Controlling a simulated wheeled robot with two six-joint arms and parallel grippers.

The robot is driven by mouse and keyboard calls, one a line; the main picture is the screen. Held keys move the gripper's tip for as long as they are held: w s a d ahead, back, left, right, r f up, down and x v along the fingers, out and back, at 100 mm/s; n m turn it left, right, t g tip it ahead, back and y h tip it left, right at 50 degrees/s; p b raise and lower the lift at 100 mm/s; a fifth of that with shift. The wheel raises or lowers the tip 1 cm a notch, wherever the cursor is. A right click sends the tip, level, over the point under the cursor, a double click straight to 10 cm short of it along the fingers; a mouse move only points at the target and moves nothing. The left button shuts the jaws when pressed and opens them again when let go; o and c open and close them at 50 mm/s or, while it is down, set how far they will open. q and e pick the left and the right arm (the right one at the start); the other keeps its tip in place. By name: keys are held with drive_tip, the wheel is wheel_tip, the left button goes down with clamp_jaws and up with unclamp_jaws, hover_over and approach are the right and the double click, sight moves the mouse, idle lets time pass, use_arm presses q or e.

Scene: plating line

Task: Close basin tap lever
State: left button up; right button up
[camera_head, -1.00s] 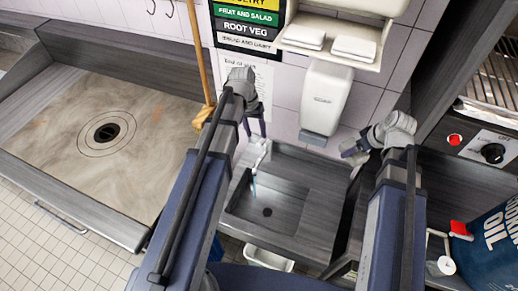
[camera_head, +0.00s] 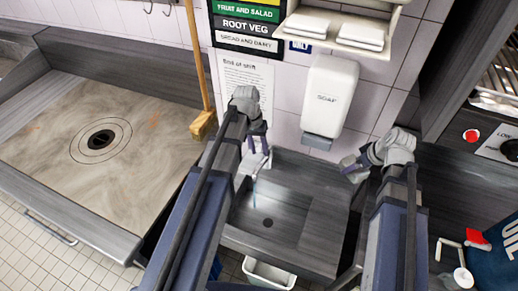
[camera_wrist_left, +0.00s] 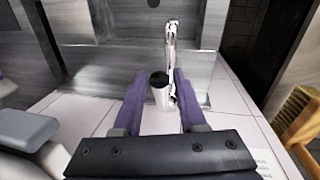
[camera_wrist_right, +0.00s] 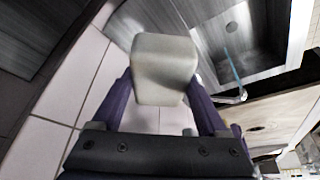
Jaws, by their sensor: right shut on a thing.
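The chrome tap (camera_head: 256,163) stands at the back left of the steel basin (camera_head: 320,238). A thin blue stream of water (camera_head: 254,190) runs from it, also visible in the right wrist view (camera_wrist_right: 235,65). My left gripper (camera_head: 258,145) is just above the tap. In the left wrist view its open fingers (camera_wrist_left: 160,76) lie either side of the tap body (camera_wrist_left: 162,97), with a gap at the left. I cannot clearly make out the lever. My right gripper (camera_head: 350,168) is shut on a pale grey block (camera_wrist_right: 165,70), held above the basin's right side.
A white soap dispenser (camera_head: 328,97) hangs on the wall between my grippers. A wooden broom (camera_head: 201,120) leans left of my left arm. A white bin (camera_head: 268,275) stands below the basin. A blue oil container (camera_head: 495,262) is at right.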

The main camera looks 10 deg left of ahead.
use_arm(q)
clamp_jaws()
idle(1.1)
